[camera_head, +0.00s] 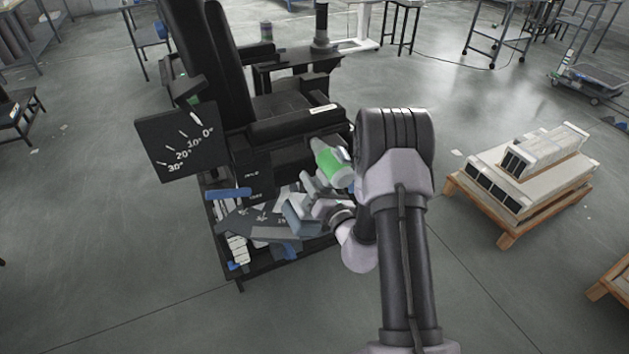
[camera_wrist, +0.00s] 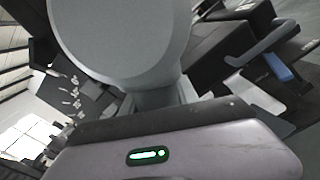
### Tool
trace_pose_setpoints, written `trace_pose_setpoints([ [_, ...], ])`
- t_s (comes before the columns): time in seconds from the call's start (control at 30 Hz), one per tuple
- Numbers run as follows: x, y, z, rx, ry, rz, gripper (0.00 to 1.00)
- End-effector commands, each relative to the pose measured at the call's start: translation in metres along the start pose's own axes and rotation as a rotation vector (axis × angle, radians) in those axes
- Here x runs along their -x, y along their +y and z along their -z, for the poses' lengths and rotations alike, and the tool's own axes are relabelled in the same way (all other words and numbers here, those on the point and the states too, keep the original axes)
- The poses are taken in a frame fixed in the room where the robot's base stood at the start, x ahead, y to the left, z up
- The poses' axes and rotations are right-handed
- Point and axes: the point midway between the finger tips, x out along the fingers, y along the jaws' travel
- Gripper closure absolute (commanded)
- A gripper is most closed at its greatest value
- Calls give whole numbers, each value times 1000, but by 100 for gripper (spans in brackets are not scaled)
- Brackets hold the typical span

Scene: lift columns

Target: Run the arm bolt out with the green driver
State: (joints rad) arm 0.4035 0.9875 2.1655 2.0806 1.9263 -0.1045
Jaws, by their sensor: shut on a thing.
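The green driver (camera_head: 328,165) has a green body with a pale grey end and stands tilted beside the black seat's near armrest. My gripper (camera_head: 318,208) is just below it, shut on the driver, with my arm partly covering the grip. In the wrist view a large grey round part (camera_wrist: 125,35) on a narrower neck fills the top middle, very close, probably the driver's end. The black seat (camera_head: 290,125) has a tall back and two armrests. The arm bolt cannot be made out; the driver's tip is hidden.
A black dial plate (camera_head: 180,142) marked in degrees stands left of the seat. A low black cart or shelf (camera_head: 240,275) with a blue-handled item (camera_head: 228,193) is under it. A pallet with pale blocks (camera_head: 525,170) lies at right.

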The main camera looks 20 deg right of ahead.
Motion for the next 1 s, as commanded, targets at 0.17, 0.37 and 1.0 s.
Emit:
trace_pose_setpoints([
  [0.17,0,0,-1,0,-3,-1,100],
  [0.37,0,0,-1,0,-3,-1,100],
  [1.0,-5,0,-1,0,-2,-1,100],
])
